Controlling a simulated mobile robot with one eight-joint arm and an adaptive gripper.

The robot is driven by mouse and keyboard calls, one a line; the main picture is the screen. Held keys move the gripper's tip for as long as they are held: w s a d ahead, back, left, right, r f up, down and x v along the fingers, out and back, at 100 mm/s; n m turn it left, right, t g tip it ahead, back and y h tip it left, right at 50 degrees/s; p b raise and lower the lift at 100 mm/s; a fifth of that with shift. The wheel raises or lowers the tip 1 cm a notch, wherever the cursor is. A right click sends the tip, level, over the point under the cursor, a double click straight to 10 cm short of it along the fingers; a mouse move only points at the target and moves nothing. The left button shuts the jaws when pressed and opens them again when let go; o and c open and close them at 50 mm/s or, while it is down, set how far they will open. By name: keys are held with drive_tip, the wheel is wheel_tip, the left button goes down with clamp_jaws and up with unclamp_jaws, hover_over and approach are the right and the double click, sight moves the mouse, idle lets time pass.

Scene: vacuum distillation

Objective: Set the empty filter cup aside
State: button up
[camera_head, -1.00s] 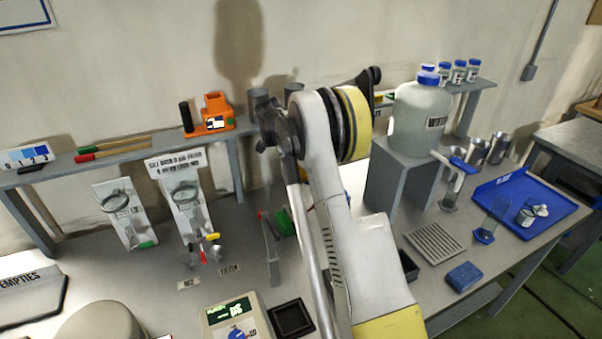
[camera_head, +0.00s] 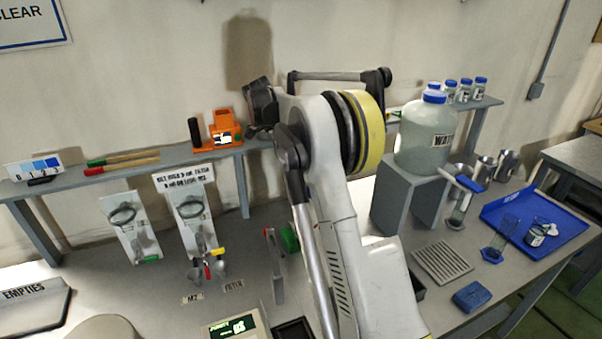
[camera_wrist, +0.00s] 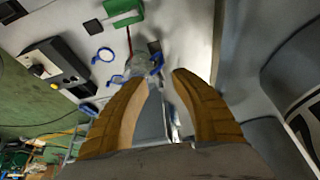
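A clear glass-like piece with blue parts (camera_wrist: 138,66) lies beyond the fingertips, at an unclear distance. In the head view my arm hides the gripper.
A mat marked EMPTIES (camera_head: 32,306) lies at the left. A digital readout device (camera_head: 236,326) and a dark tray (camera_head: 293,329) are at the front. A water jug (camera_head: 425,138), blue tray (camera_head: 545,217) and grey rack (camera_head: 442,261) stand to the right. A wall shelf holds an orange device (camera_head: 222,131).

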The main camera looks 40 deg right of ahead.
drive_tip(key=shift+w+a+r, duration=0.1)
drive_tip(key=shift+a, duration=0.15)
clamp_jaws()
drive_tip(key=s+a+f+m+t+h+p, duration=0.2)
drive_tip(key=s+a+m+h, duration=0.1)
drive_tip(key=s+a, duration=0.4)
drive_tip(key=w+d+f+b, duration=0.3)
drive_tip(key=w+d+f, duration=0.1)
drive_tip(key=d+f, duration=0.4)
drive_tip(key=shift+d+m, duration=0.3)
drive_tip(key=shift+d, duration=0.25)
